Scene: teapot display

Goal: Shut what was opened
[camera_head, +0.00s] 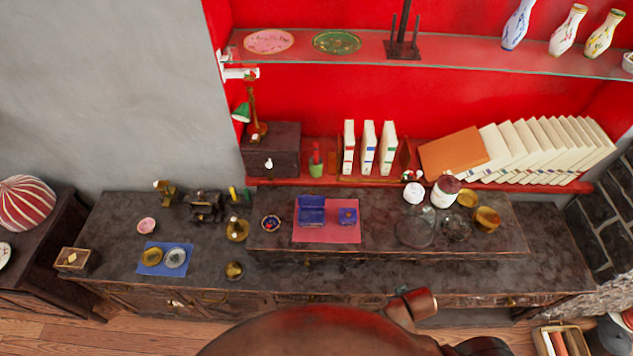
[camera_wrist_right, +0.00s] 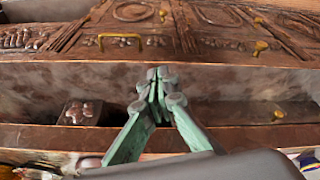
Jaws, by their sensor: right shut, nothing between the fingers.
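My right gripper (camera_wrist_right: 161,84) is shut and empty in the right wrist view, its green fingers meeting near the middle in front of dark carved wood furniture. A brass bar handle (camera_wrist_right: 120,39) and a brass knob (camera_wrist_right: 278,114) show on that furniture, apart from the fingers. In the head view the long dark cabinet (camera_head: 110,235) has drawer fronts partly hidden by my own body. I cannot tell whether any of them stands open. A blue box (camera_head: 311,211) on the pink mat (camera_head: 335,235) seems to have its lid raised. My left gripper is not in view.
A small dark drawer box (camera_head: 285,141) with a pale knob stands on the red shelf. White books (camera_head: 368,148), jars and brass pieces crowd the surfaces. A blue mat (camera_head: 150,269) lies at the left. Wooden floor (camera_head: 150,335) shows in front.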

